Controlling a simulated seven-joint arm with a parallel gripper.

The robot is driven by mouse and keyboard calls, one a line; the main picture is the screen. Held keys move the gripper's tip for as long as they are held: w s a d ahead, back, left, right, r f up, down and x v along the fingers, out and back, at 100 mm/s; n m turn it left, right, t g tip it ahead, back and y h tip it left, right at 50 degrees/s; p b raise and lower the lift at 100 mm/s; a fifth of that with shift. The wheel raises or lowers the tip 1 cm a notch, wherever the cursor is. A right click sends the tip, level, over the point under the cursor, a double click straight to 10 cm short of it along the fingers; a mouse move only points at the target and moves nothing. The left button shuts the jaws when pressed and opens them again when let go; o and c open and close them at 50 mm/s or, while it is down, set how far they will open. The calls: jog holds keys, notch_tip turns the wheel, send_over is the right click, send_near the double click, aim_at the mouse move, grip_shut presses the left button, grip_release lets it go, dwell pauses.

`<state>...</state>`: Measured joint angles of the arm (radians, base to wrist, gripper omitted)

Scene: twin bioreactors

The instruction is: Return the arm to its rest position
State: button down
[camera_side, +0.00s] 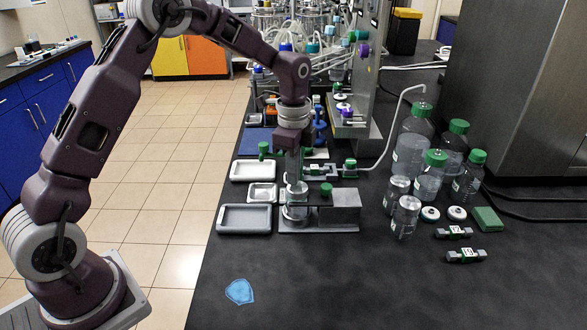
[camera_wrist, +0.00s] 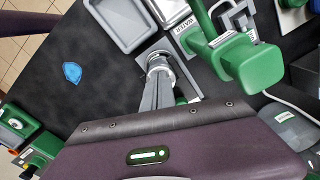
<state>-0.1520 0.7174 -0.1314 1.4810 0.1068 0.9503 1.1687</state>
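My arm reaches over the black bench from the left, and my gripper (camera_side: 294,181) points straight down. Its fingertips are at the top of a small clear round vessel on a metal stand (camera_side: 340,211). In the wrist view the grey fingers of my gripper (camera_wrist: 158,80) lie close together over a round metallic top (camera_wrist: 159,62). I cannot tell whether the fingers touch it, grip it or stand just above it.
Shallow grey trays (camera_side: 245,219) lie left of the stand. Green-capped bottles (camera_side: 411,142) and small jars (camera_side: 405,216) stand to the right. Tubed reactor equipment (camera_side: 300,35) fills the back. The front bench is clear except for a blue patch (camera_side: 240,291).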

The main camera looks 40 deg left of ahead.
jog(key=shift+f, duration=0.5)
jog(key=shift+r, duration=3.55)
